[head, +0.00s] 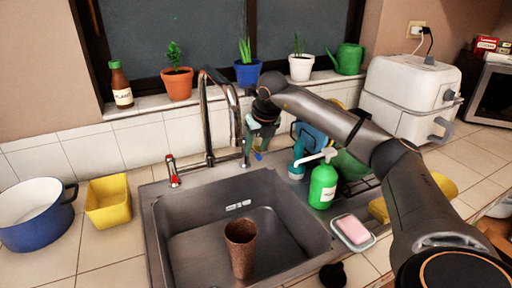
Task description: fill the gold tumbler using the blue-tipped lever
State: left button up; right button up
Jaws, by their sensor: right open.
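The gold tumbler (240,248), brownish and speckled in this view, stands upright in the sink basin (210,215). A chrome faucet (207,120) rises behind the basin, its spout curving over to the right. A lever with a blue tip (258,156) is at the right of the faucet; my right gripper (261,142) is open right at it, its fingers partly hiding the lever. I cannot tell whether they touch it. A red-tipped lever (173,171) is at the left of the faucet. My left gripper is not in view.
A yellow container (108,203) and blue pot (38,215) are at the left. Potted plants line the sill (215,93).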

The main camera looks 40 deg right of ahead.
jog(key=shift+w+d+f, duration=0.1)
jog(key=shift+f, duration=0.2)
jog(key=shift+c, duration=0.4)
grip_shut()
dwell(0.9)
